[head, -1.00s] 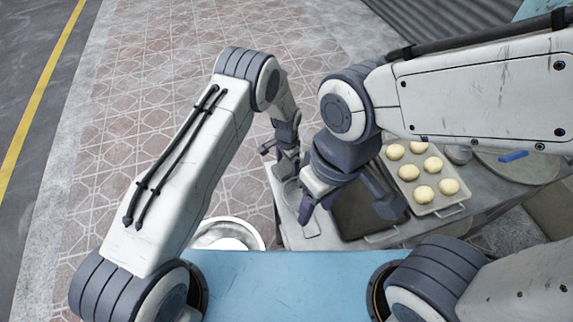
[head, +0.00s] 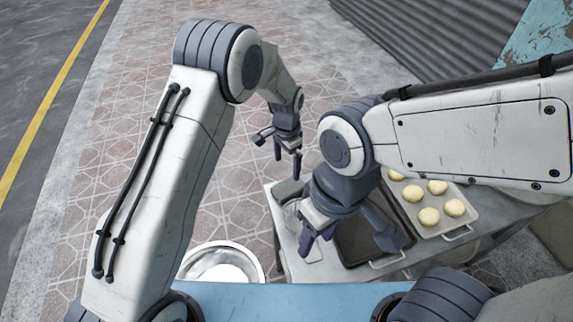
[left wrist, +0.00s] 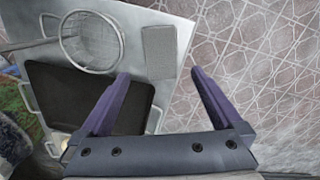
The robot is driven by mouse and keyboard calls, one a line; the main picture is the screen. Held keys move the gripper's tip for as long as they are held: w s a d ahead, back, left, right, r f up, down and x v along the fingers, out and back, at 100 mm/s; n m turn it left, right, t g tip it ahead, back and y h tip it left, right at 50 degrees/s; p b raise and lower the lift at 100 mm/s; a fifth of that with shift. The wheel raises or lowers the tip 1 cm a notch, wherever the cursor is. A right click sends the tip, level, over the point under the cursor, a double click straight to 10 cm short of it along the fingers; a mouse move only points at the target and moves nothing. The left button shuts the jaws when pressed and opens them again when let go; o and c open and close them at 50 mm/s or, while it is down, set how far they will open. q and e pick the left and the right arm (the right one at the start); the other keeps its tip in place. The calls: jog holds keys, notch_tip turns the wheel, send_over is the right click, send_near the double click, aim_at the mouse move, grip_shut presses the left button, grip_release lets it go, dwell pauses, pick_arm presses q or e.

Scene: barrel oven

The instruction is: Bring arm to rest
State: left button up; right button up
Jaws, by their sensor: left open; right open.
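My left gripper (head: 287,150) is open and empty, raised over the paved floor by the far left corner of the table. In the left wrist view its two purple fingers (left wrist: 160,105) stand wide apart, with the table edge and floor below. My right gripper (head: 345,238) is open, over the near part of the table, with its fingers spread above a dark tray (head: 362,243). The right forearm hides part of the table and tray.
The metal table (head: 290,255) holds a light tray (head: 462,231) with several pale dough balls. A round wire strainer (left wrist: 90,42) and a grey block (left wrist: 159,52) lie near the table edge. A metal bowl (head: 222,266) stands left of the table. Floor to the left is clear.

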pick_arm(q)
jog(key=shift+r, duration=0.2)
dwell(0.4)
jog(key=s+a+r+n+t, duration=0.1)
jog(key=s+a+r+n, duration=0.55)
jog(key=a+r, duration=0.35)
jog(key=s+a+r+n+t, duration=0.2)
jog(key=s+a+n, duration=0.2)
jog(key=s+a, duration=0.6)
jog(key=s+d+r+m+g, duration=0.1)
jog(key=s+d+r+m, duration=0.2)
jog(key=s+d, duration=0.4)
jog(key=s+d+r+m+g+h, duration=0.1)
jog(key=s+d+r+m+g, duration=0.1)
jog(key=s+d, duration=0.6)
jog(key=shift+s+d+r+m, duration=0.25)
jog(key=shift+r+m, duration=0.2)
jog(key=shift+m, duration=0.6)
jog(key=shift+w, duration=0.1)
jog(key=shift+c, duration=0.3)
